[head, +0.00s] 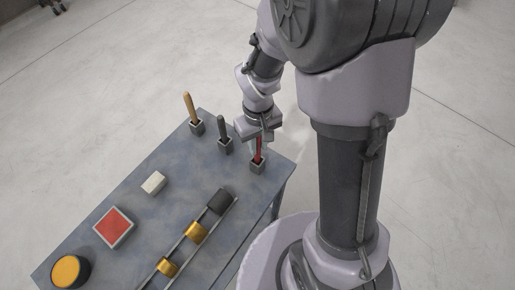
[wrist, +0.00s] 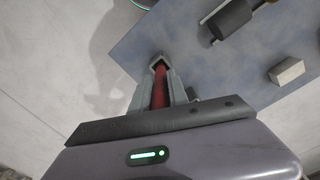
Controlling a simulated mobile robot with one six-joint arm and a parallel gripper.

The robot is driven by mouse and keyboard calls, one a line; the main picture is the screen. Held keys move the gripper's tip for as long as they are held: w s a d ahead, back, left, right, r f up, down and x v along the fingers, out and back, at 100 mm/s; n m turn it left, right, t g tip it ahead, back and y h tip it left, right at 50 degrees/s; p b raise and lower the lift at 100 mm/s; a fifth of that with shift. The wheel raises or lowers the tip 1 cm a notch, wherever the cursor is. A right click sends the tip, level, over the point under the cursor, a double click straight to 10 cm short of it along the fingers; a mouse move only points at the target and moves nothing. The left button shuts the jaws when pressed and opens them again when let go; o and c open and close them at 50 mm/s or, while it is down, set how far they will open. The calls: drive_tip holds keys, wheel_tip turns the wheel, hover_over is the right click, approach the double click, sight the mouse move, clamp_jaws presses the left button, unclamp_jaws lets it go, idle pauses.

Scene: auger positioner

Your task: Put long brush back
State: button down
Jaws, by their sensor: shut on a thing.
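Three small grey square holders stand along the far right side of the table. The red-handled brush (head: 258,152) is upright in the nearest holder (head: 257,167), or just over it; how deep it sits I cannot tell. My gripper (head: 259,140) is shut on its handle from above. In the wrist view the red handle (wrist: 160,87) runs between the fingers toward the square holder (wrist: 157,62). A dark-handled tool (head: 222,127) and a tan-handled tool (head: 188,106) stand upright in the other two holders. The bristles are hidden.
The blue-grey table (head: 175,222) also carries a white block (head: 153,182), a red square pad (head: 113,227), a yellow round button (head: 69,271), and rails with a dark roller (head: 221,201) and gold rings (head: 196,231). The dark-handled tool stands close to my gripper.

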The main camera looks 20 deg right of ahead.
drive_tip(key=c, duration=1.7)
unclamp_jaws()
drive_tip(key=shift+f, duration=0.15)
drive_tip(key=o, duration=0.4)
drive_tip(key=shift+m+t, duration=0.3)
drive_tip(key=shift+m, duration=0.1)
drive_tip(key=r+p, duration=0.2)
drive_tip(key=r, duration=0.3)
drive_tip(key=r+p, duration=0.2)
drive_tip(key=r, duration=0.3)
drive_tip(key=r+p, duration=0.2)
drive_tip(key=r, duration=0.3)
drive_tip(key=shift+s+a, duration=0.2)
drive_tip(key=shift+a, duration=0.05)
drive_tip(key=s+a+r+m+t, duration=0.1)
drive_tip(key=s+r, duration=0.3)
drive_tip(key=s+a+r+m+t+y, duration=0.1)
drive_tip(key=s+r+m+t, duration=0.1)
drive_tip(key=s+r, duration=0.2)
drive_tip(key=s+a+r+m+t+y, duration=0.1)
drive_tip(key=s+r+m+t, duration=0.1)
drive_tip(key=s+r, duration=0.2)
drive_tip(key=shift+a+r, duration=0.25)
drive_tip(key=shift+a, duration=0.05)
